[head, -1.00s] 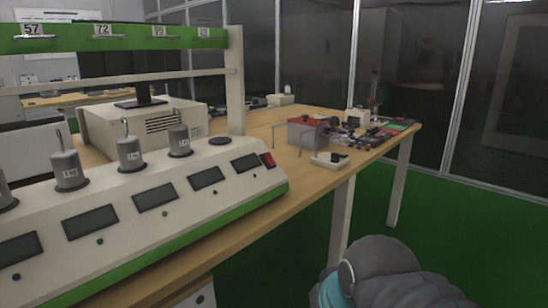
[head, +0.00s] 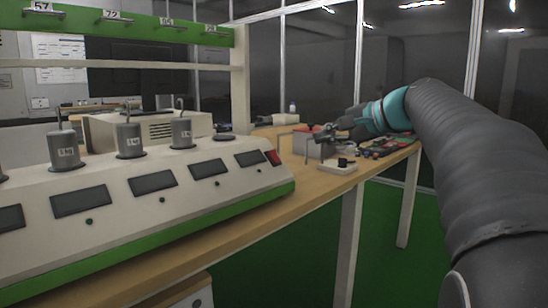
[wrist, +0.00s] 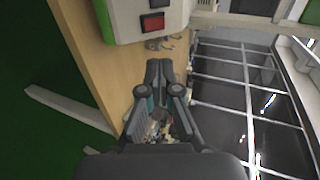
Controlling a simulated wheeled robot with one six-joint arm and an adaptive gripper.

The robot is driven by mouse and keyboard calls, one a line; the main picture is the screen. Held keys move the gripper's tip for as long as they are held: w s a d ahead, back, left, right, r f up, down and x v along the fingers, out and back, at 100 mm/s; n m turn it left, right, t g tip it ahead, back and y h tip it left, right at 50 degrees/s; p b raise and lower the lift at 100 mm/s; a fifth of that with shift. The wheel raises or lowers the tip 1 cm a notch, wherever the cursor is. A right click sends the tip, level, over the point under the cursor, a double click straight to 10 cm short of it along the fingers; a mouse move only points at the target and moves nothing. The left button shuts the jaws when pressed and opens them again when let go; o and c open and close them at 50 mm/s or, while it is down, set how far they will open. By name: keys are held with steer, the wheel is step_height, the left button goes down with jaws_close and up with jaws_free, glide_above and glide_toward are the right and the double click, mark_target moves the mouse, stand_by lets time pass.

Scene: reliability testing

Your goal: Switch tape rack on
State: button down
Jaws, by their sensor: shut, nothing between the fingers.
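The tape rack (head: 140,205) is a long white, sloped console with a green lower edge, dark displays and hanging grey weights. Its red rocker switch (head: 273,158) sits at the right end of the sloped face. Whether it is on or off cannot be told. In the wrist view the red switch (wrist: 153,22) shows at the top, beside a dark display. My gripper (head: 322,131) is to the right of the rack, above the bench and apart from the switch. In the wrist view the fingers of my gripper (wrist: 159,66) are together and empty, pointing toward the rack's end.
A wooden bench (head: 240,220) carries the rack. A small white box with a black knob (head: 338,167) and a grey-red device (head: 302,145) stand to the right. A beige instrument (head: 105,130) is behind the rack. Green floor lies in front.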

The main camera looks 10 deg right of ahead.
mark_target(274, 153)
steer(key=shift+a, duration=0.1)
steer(key=b+x, duration=0.1)
steer(key=x, duration=1.3)
steer(key=shift+r, duration=0.1)
